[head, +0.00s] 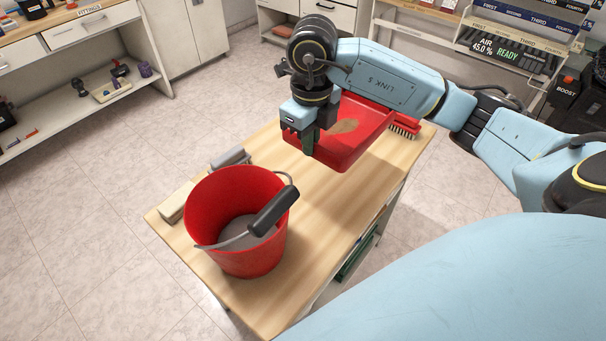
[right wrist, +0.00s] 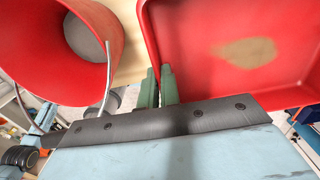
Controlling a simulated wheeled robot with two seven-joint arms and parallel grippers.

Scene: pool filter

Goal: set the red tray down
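The red tray (head: 365,111) is over the far part of the wooden bench, with a brown patch of loose material on its floor. It also fills the upper right of the right wrist view (right wrist: 205,75). My right gripper (head: 308,140) is at the tray's left edge. Its two green fingers (right wrist: 158,88) are closed around the tray's wall in the right wrist view. The tray looks slightly tilted; I cannot tell whether its underside touches the bench. My left gripper is not in view.
A red bucket (head: 236,255) with a dark-gripped handle stands on the wooden bench (head: 335,215), left of the tray. Grey and beige blocks (head: 176,203) lie behind the bucket. A red brush (head: 405,127) is right of the tray. Bare bench top lies between bucket and tray.

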